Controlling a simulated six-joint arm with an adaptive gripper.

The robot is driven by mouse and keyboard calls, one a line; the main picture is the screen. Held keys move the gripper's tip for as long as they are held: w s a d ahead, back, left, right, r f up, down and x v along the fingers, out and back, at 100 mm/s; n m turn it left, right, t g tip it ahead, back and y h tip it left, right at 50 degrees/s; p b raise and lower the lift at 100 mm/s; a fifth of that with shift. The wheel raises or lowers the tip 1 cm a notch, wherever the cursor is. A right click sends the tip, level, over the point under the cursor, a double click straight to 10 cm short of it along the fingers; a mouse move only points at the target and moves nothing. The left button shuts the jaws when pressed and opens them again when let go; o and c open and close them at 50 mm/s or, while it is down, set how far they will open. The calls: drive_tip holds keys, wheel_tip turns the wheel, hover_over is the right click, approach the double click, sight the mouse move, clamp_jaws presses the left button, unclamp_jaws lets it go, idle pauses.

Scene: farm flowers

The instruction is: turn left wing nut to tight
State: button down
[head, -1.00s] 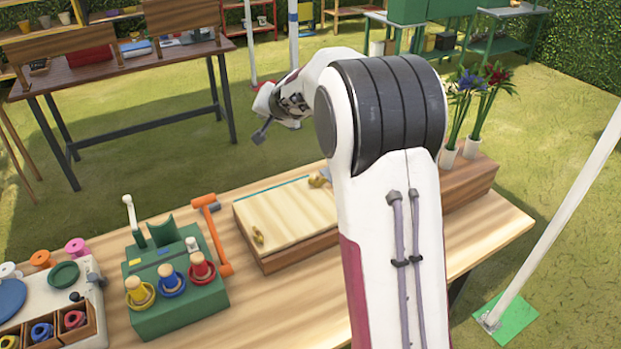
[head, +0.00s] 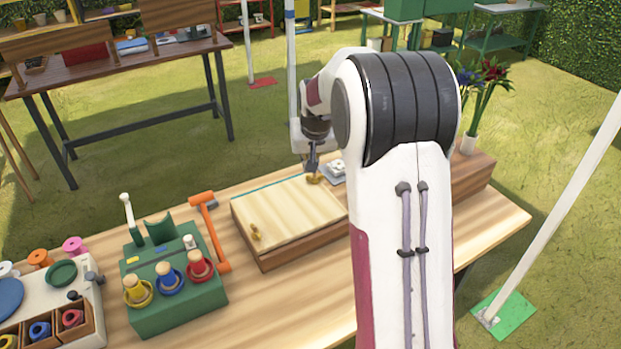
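A flat wooden board or press (head: 285,212) lies on the workbench with a brass wing nut at each of two opposite corners. The left wing nut (head: 256,231) sits at the near left corner, clear of my gripper. The other wing nut (head: 315,179) sits at the far right corner. My gripper (head: 311,170) points down just above or at this far right wing nut. Its fingers are small and dark here, so I cannot tell whether they are open, or whether they touch the nut. My arm hides the board's right edge.
An orange-handled hammer (head: 209,232) lies left of the board. A small whitish item (head: 333,172) is behind the board. Flowers in a vase (head: 468,143) stand at the right. The bench front is mostly clear.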

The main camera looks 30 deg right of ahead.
sight(315, 178)
drive_tip(key=shift+s+d+f+m+g, duration=0.15)
drive_tip(key=shift+s+g, duration=0.05)
drive_tip(key=shift+s, duration=0.25)
drive_tip(key=shift+s+d+f+m+g, duration=0.1)
drive_tip(key=shift+s+f+m+g, duration=0.1)
drive_tip(key=shift+s, duration=0.2)
drive_tip(key=x, duration=0.9)
drive_tip(key=shift+w+d+f, duration=0.1)
drive_tip(key=shift+f, duration=0.2)
drive_tip(key=shift+w+d+f, duration=0.15)
drive_tip(key=shift+w, duration=0.2)
drive_tip(key=shift+w+d, duration=0.35)
drive_tip(key=shift+w, duration=0.45)
drive_tip(key=shift+w+d, duration=0.35)
drive_tip(key=shift+w, duration=0.4)
